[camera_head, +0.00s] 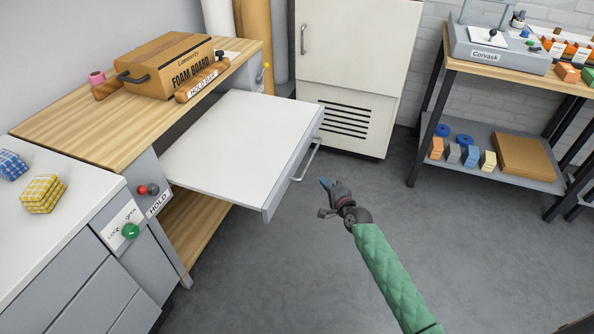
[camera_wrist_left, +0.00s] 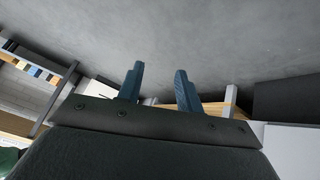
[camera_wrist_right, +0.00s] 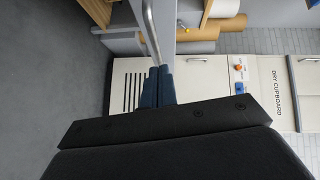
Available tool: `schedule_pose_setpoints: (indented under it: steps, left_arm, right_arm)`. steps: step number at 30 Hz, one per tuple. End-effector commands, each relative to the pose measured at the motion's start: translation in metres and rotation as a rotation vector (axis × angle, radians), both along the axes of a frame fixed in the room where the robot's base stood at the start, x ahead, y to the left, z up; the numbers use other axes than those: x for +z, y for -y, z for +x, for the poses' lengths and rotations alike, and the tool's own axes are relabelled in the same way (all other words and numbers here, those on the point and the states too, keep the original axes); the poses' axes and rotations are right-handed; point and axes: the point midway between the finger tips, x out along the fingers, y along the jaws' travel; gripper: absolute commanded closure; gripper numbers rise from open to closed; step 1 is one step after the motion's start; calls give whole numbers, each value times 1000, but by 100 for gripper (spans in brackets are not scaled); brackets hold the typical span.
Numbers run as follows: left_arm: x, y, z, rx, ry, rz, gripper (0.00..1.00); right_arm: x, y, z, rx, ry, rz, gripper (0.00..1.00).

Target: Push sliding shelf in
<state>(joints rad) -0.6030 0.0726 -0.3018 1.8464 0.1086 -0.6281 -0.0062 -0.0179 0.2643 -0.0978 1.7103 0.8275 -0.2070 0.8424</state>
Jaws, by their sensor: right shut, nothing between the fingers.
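The sliding shelf (camera_head: 240,140) is a white-topped pull-out board with a grey front. It sticks out from the wooden-topped bench on the left, and a metal bar handle (camera_head: 309,160) is on its front. My right gripper (camera_head: 325,184) is just in front of the handle, a little to its right, with its blue fingers shut and empty. In the right wrist view the shut fingers (camera_wrist_right: 158,86) show beside the end of the metal handle (camera_wrist_right: 151,35); I cannot tell if they touch. My left gripper (camera_wrist_left: 158,84) shows only in its own wrist view, with its fingers apart and nothing between them.
A foam board box (camera_head: 168,66) and a brown roll lie on the bench top (camera_head: 65,125). A white cupboard (camera_head: 355,60) stands behind the shelf. A grey rack (camera_head: 480,165) with small blocks stands at the right. The floor (camera_head: 300,270) around my right arm is clear.

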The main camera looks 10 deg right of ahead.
Motion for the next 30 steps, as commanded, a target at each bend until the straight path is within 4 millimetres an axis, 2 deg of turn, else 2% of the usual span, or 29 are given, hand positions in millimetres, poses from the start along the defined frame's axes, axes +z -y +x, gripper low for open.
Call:
schedule_pose_setpoints:
  steps: [4,11,17,30]
  left_arm:
    - [8,1,10,13,64,-16,64]
    - [8,1,11,14,65,-16,64]
    - [9,1,11,13,64,-16,64]
    - [10,1,10,13,62,-16,64]
  right_arm:
    - [16,9,3,-56,56,135,100]
    - [17,8,9,-58,47,183,100]
    - [18,3,33,-57,47,180,100]
    - [18,-9,98,-57,48,177,100]
